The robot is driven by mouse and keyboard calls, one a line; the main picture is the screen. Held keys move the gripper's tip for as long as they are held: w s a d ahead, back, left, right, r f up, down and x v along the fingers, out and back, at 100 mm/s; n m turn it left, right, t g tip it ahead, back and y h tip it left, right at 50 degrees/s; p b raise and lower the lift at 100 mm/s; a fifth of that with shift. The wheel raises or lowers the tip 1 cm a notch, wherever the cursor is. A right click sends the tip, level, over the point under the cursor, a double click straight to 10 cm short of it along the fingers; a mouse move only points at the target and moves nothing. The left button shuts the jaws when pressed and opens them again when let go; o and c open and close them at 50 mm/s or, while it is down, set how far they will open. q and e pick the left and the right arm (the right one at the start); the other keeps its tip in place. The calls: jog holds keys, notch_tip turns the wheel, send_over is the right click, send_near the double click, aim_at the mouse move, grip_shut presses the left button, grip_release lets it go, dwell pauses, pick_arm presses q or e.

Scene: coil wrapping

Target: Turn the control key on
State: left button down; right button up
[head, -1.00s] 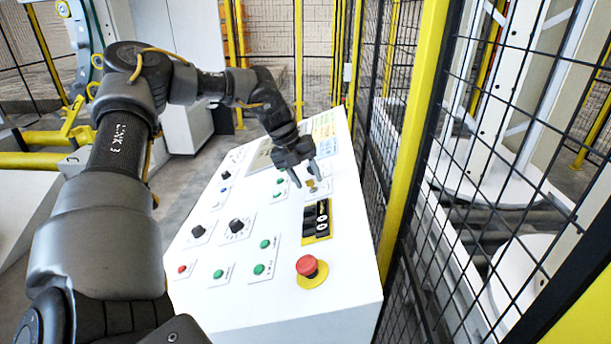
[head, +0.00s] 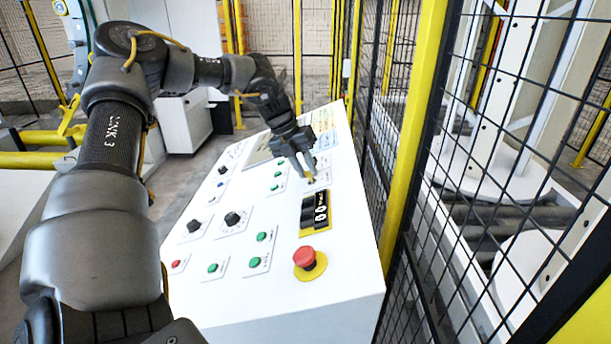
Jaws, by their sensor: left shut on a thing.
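The control key (head: 311,180) is a small brass-yellow piece on the far right part of the white control panel (head: 345,265). Most of it is hidden by the fingers. My left gripper (head: 307,174) reaches over the panel from the left, fingers pointing down, and is shut on the key. The key's turn angle cannot be made out. My right gripper is not in view.
A red emergency stop button (head: 304,257) on a yellow disc sits near the panel's front. Green buttons and black knobs (head: 232,219) cover the left side. A mesh fence (head: 470,200) stands on the right.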

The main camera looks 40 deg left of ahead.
pick_arm(q)
jog(key=m+b, duration=0.2)
jog(key=m, duration=0.1)
jog(key=shift+f, duration=0.15)
jog(key=m+b, duration=0.3)
jog(key=shift+m, duration=0.3)
jog(key=m+b, duration=0.3)
jog(key=m, duration=0.2)
jog(key=shift+r+m+b, duration=0.25)
jog(key=shift+m+b, duration=0.6)
jog(key=shift+m, duration=0.85)
jog(key=c, duration=1.6)
grip_release()
jog(key=o, duration=0.4)
jog(key=shift+s+a, duration=0.1)
jog(key=shift+s, duration=0.1)
